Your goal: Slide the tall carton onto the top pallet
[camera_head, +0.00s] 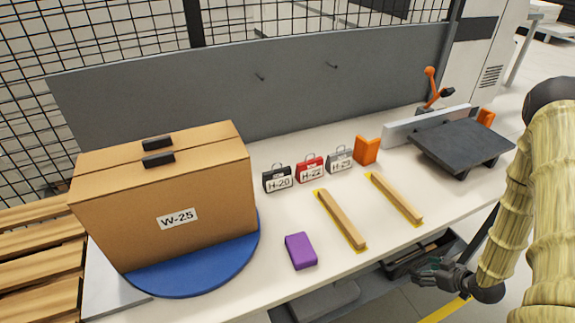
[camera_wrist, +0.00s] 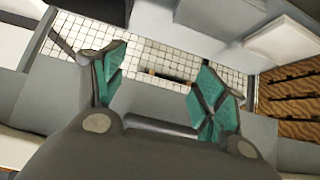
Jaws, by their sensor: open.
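The tall carton (camera_head: 165,205) is a brown box labelled W-25 with two black handles on its top. It stands upright on a round blue turntable (camera_head: 225,268) at the left of the table. The wooden pallet stack (camera_head: 38,250) is at the far left, beside the table end, and its top is partly hidden by the carton and the frame edge. My gripper (camera_head: 440,278) is at the lower right, beyond the table's front edge and far from the carton. In the wrist view my gripper (camera_wrist: 160,88) has its green-padded fingers apart with nothing between them.
A light plate (camera_head: 108,285) lies between turntable and pallets. Black, red and grey H-labelled cases (camera_head: 310,168), a purple block (camera_head: 300,250), two wooden strips (camera_head: 342,218) and an orange bracket (camera_head: 367,150) are on the table (camera_head: 290,210). A dark platform (camera_head: 460,145) stands right. A grey panel (camera_head: 290,85) runs behind.

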